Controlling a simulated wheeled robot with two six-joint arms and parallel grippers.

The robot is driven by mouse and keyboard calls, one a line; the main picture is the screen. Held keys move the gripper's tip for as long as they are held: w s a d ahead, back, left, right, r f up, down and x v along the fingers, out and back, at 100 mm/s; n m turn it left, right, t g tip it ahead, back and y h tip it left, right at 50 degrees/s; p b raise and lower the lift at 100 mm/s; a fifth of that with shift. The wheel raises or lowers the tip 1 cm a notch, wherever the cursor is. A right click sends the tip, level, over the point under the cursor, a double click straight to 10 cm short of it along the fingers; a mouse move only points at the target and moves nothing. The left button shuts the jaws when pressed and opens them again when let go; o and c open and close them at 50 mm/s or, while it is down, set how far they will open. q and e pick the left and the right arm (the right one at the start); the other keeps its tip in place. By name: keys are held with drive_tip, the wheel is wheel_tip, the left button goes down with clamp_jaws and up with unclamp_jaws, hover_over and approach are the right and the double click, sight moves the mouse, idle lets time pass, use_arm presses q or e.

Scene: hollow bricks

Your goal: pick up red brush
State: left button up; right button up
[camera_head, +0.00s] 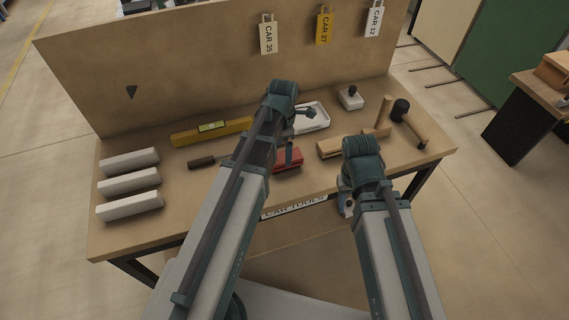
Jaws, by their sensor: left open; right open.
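The red brush (291,165) lies on the workbench (225,188) near its front edge, in the middle, partly hidden behind my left arm and gripper. My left gripper (298,138) is open above and around the far side of the brush; one finger overlaps the brush in the picture, and I cannot tell whether it touches. My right gripper (346,205) is open, low at the bench's front edge, right of the brush and mostly hidden by its own arm.
A yellow level (185,136), a dark-handled tool (201,162) and white bars (130,184) lie left. A white tray (318,118), a white block with a black knob (350,99), a wooden brush (328,149) and mallets (411,121) lie right. A back panel (190,70) stands behind.

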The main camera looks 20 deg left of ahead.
use_arm(q)
drive_tip(key=f+b, duration=0.3)
drive_tip(key=f, duration=0.1)
drive_tip(key=shift+d, duration=0.2)
use_arm(e)
wheel_tip(320, 180, down, 4)
use_arm(q)
drive_tip(key=c, duration=1.5)
drive_tip(key=shift+r, duration=0.15)
use_arm(e)
drive_tip(key=shift+r, duration=0.15)
use_arm(q)
drive_tip(key=shift+r+p, duration=0.95)
wheel_tip(320, 180, up, 2)
drive_tip(key=shift+r+p, duration=0.1)
drive_tip(key=shift+p, duration=0.95)
drive_tip(key=a, duration=1)
drive_tip(key=s+a, duration=0.1)
drive_tip(key=a, duration=0.5)
drive_tip(key=shift+s+r+p, duration=0.1)
drive_tip(key=shift+r+p, duration=0.25)
drive_tip(key=shift+p, duration=0.05)
use_arm(e)
wheel_tip(320, 180, up, 5)
drive_tip(key=shift+f, duration=0.15)
